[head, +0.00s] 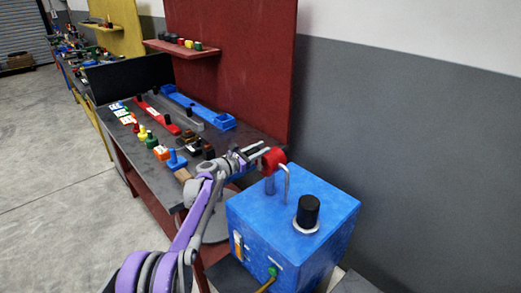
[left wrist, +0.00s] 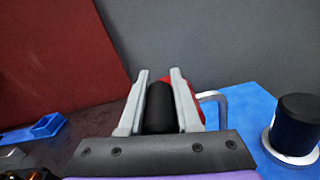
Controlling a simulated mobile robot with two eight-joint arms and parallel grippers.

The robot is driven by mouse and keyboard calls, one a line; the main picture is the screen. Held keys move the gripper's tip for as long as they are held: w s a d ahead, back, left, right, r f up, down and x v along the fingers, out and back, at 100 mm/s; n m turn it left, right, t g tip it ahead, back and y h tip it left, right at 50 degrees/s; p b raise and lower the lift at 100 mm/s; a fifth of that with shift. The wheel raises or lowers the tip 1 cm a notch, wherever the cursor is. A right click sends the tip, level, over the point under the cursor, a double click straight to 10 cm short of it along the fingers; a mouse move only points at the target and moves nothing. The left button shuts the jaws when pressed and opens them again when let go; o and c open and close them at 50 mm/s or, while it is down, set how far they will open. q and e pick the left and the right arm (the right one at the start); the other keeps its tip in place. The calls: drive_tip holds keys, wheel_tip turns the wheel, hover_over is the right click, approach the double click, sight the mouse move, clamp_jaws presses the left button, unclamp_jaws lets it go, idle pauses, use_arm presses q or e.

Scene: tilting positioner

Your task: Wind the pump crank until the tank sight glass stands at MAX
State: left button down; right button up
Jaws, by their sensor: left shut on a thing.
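The blue pump box (head: 330,212) stands at the right. A red crank part (head: 273,158) sits above its far left corner, by a grey post and a bent grey pipe (head: 287,180). My left gripper (head: 258,150) is at the crank. In the left wrist view its fingers (left wrist: 160,76) are shut on the black crank handle (left wrist: 160,108), with the red part just behind. A narrow white and orange strip, seemingly the sight glass (head: 238,246), is on the box's left face; its level is too small to read. My right gripper is out of view.
A black cap (head: 308,210) on a white collar stands on the box top. A yellow hose meets a green fitting (head: 272,271) on the front. The dark bench (head: 192,150) behind holds several coloured parts and blue and red bars. A red panel and grey wall stand behind.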

use_arm(q)
drive_tip(key=shift+d, duration=0.1)
drive_tip(key=shift+s+d+f+m+p, duration=0.15)
drive_tip(key=shift+s+d+f+m, duration=0.15)
drive_tip(key=shift+s+d+m, duration=0.6)
drive_tip(key=shift+s+d+f+m+p, duration=0.1)
drive_tip(key=shift+s+d+f+m, duration=0.15)
drive_tip(key=shift+m, duration=1.2)
drive_tip(key=shift+s+d+f+m+p, duration=0.15)
drive_tip(key=shift+s+d+f+m, duration=0.15)
drive_tip(key=shift+s+d+m, duration=0.6)
drive_tip(key=shift+w+a+m, duration=0.25)
drive_tip(key=shift+a+m, duration=0.1)
drive_tip(key=c, duration=0.6)
unclamp_jaws()
drive_tip(key=b+v, duration=0.2)
drive_tip(key=v, duration=0.8)
drive_tip(key=shift+s+a, duration=0.25)
drive_tip(key=shift+a, duration=0.05)
